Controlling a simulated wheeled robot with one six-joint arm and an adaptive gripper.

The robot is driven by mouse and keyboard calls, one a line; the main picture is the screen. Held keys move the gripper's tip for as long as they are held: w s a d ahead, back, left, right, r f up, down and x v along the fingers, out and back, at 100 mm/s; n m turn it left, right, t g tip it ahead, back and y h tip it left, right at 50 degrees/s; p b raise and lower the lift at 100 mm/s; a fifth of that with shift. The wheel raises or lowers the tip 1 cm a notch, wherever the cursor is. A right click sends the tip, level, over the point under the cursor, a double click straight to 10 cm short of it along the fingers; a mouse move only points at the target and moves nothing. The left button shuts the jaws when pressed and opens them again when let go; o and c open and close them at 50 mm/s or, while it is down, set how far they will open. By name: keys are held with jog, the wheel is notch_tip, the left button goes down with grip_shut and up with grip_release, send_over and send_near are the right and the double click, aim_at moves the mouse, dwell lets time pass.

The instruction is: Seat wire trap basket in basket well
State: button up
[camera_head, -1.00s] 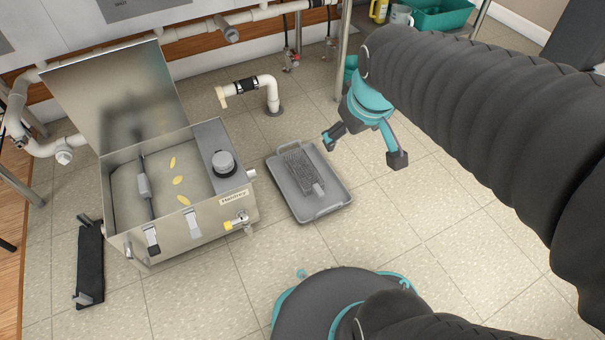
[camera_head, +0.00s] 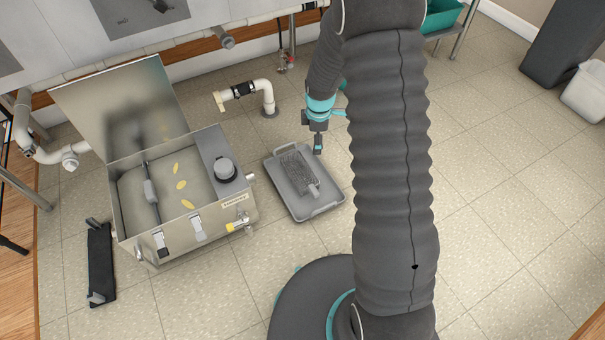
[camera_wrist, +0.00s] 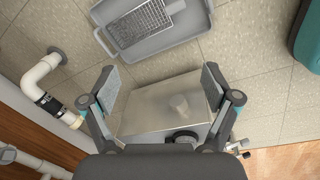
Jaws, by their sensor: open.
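The wire trap basket (camera_head: 295,170) is a grey mesh basket with a light grip at one end. It lies in a shallow grey tray (camera_head: 328,206) on the floor. In the wrist view, the basket (camera_wrist: 141,22) is at the top. The open metal trap box (camera_head: 205,233) stands left of the tray, lid raised. Its interior holds yellow bits, a dark upright bar with a grey block, and a round grey cap (camera_head: 224,167). I cannot tell which part is the basket well. My gripper (camera_head: 318,147) is open and empty, near the tray's far right edge; its fingers also show in the wrist view (camera_wrist: 160,78).
White pipes (camera_head: 245,90) run along the wall behind the box and tray. A black folded item (camera_head: 101,262) lies left of the box. A green bin (camera_head: 443,14) and a white bin (camera_head: 585,92) stand at the right. Floor right of my arm is clear.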

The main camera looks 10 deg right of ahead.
notch_tip(320, 180, down, 15)
jog(key=n+g+p, duration=0.1)
jog(key=n+p, duration=0.2)
jog(key=n, duration=0.2)
send_over(314, 189)
notch_tip(314, 189, down, 8)
jog(key=shift+a+f, duration=0.1)
jog(key=shift+f, duration=0.15)
jog(key=shift+s+f, duration=0.1)
jog(key=shift+f, duration=2.95)
jog(key=c, duration=1.6)
